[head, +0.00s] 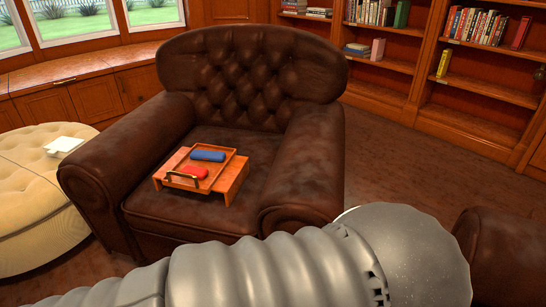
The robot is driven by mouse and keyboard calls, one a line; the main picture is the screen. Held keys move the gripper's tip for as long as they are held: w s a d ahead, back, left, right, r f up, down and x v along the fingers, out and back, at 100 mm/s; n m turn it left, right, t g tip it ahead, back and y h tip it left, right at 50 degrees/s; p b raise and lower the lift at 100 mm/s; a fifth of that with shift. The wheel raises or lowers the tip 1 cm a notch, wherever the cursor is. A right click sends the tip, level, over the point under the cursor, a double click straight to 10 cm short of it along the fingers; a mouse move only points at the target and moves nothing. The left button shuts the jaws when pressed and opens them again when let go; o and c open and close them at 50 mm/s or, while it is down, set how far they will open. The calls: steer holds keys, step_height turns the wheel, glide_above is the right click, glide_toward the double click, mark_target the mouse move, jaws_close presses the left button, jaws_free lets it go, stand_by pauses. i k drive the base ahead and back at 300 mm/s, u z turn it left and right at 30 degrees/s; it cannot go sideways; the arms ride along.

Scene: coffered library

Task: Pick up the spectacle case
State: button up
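A small wooden tray stand (235,182) sits on the seat of a brown leather armchair (250,70). On it lie a long blue rounded object (208,155) toward the back and a smaller red object (195,172) toward the front, beside a dark metal handle. The blue one has the shape of a spectacle case, but at this size I cannot tell for certain which of the two it is. My arm crosses the bottom of the head view in front of the chair. My gripper is out of view.
The chair's two thick arms (130,150) rise on both sides of the tray stand. A cream tufted ottoman (28,190) with a white item (64,146) stands at left. Bookshelves (455,80) line the back right. Open floor (400,170) lies right of the chair.

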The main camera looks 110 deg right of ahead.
mark_target(197, 155)
steer(key=z, duration=3.5)
steer(key=i, duration=0.5)
steer(key=z, duration=0.85)
steer(key=k, duration=1.3)
steer(key=u, duration=1.5)
steer(key=i, duration=0.4)
